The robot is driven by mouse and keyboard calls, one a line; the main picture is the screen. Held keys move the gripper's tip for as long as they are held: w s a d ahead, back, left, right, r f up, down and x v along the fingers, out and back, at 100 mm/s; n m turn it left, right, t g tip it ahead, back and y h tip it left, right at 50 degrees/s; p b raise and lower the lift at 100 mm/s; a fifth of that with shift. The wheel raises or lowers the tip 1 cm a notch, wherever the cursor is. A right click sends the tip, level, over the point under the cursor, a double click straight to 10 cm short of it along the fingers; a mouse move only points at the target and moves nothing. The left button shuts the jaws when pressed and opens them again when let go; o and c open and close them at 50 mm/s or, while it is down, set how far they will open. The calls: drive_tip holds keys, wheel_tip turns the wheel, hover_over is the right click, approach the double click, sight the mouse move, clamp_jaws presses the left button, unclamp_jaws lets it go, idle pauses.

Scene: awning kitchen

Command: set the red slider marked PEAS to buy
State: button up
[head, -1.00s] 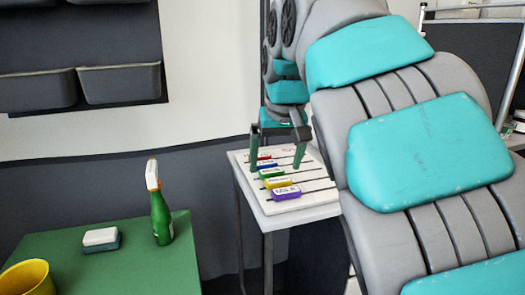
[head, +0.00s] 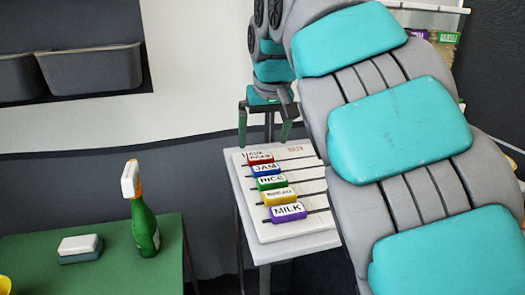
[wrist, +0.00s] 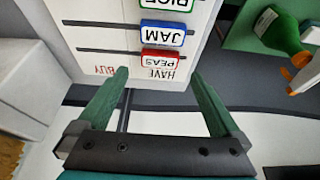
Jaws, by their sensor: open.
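The red slider marked PEAS (head: 260,159) is at the left end of the farthest slot on a white board (head: 310,222), by the printed word HAVE. The word BUY (head: 297,150) is printed at the right end of that slot. In the wrist view, the red slider (wrist: 160,60) appears upside down, with BUY (wrist: 105,69) to its left. My gripper (head: 264,142) is open and empty at the board's far edge. In the wrist view its fingers (wrist: 160,74) stand apart, with the slider just beyond the gap between the tips. No contact shows.
Blue JAM (head: 264,170), green RICE (head: 271,183), yellow (head: 279,196) and purple MILK (head: 288,212) sliders sit nearer on the board. A green table (head: 105,280) at left holds a spray bottle (head: 145,225) and a sponge (head: 80,247).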

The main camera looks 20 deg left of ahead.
sight(261, 158)
drive_tip(key=x, duration=0.5)
drive_tip(key=shift+w+f, duration=0.15)
drive_tip(key=shift+f, duration=0.25)
clamp_jaws()
idle(0.4)
